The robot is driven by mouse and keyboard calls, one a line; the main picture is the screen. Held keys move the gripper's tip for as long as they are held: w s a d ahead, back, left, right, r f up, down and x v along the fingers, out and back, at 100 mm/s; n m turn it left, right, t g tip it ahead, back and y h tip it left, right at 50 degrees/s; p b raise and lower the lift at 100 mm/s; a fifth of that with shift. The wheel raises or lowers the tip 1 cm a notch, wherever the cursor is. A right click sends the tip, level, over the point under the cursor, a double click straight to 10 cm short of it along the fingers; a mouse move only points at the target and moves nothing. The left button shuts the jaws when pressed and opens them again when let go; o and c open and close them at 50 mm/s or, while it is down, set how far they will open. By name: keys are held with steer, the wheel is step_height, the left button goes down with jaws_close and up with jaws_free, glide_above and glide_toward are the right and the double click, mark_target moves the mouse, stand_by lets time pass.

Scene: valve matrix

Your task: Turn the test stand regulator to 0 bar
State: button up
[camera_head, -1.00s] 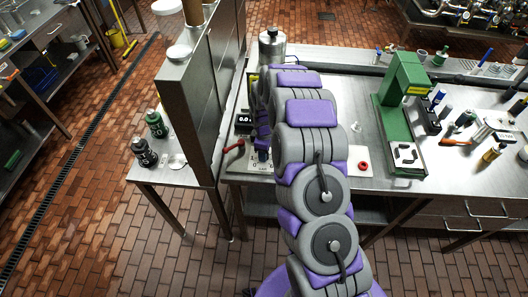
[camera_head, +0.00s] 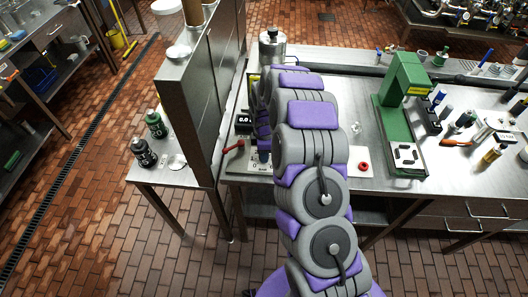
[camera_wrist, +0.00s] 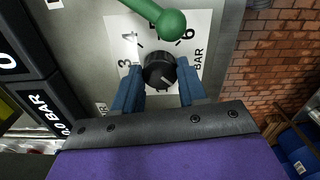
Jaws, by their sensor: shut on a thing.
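The regulator knob (camera_wrist: 159,71) is black and round, with a pale mark at the lower right of its face in the wrist view. It sits on a white dial plate (camera_wrist: 200,25) marked with numbers and BAR. My gripper (camera_wrist: 160,76) has its two blue fingers on either side of the knob, shut on it. In the head view my gripper (camera_head: 264,147) is over the test stand panel, and my arm hides the knob. The black display (camera_head: 243,122) beside it appears to read 0.0; part of it marked BAR also shows in the wrist view (camera_wrist: 48,115).
A green lever with a ball end (camera_wrist: 168,22) crosses above the knob in the wrist view, close to the fingers. A red handle (camera_head: 234,146) stands left of my gripper. A steel partition (camera_head: 190,95) rises at the left. A green stand (camera_head: 404,110) is to the right.

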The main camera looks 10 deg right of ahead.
steer(key=o, duration=0.8)
steer(key=shift+w+r, duration=0.15)
steer(key=shift+w, duration=0.15)
steer(key=shift+o, duration=1.3)
steer(key=shift+s, duration=0.15)
step_height(320, 180, up, 17)
steer(key=shift+p, duration=0.35)
steer(key=shift+a, duration=0.1)
steer(key=s+a+r+m+b, duration=0.25)
steer(key=s+r, duration=0.25)
steer(key=s, duration=0.5)
steer(key=s+d+m+g+b, duration=0.1)
steer(key=s+m+b, duration=0.3)
steer(key=s+m, duration=0.9)
steer(key=s+d, duration=0.1)
steer(key=s, duration=1.8)
steer(key=shift+s+d+r+g, duration=0.15)
steer(key=shift+d+r+g, duration=0.1)
steer(key=shift+g, duration=0.15)
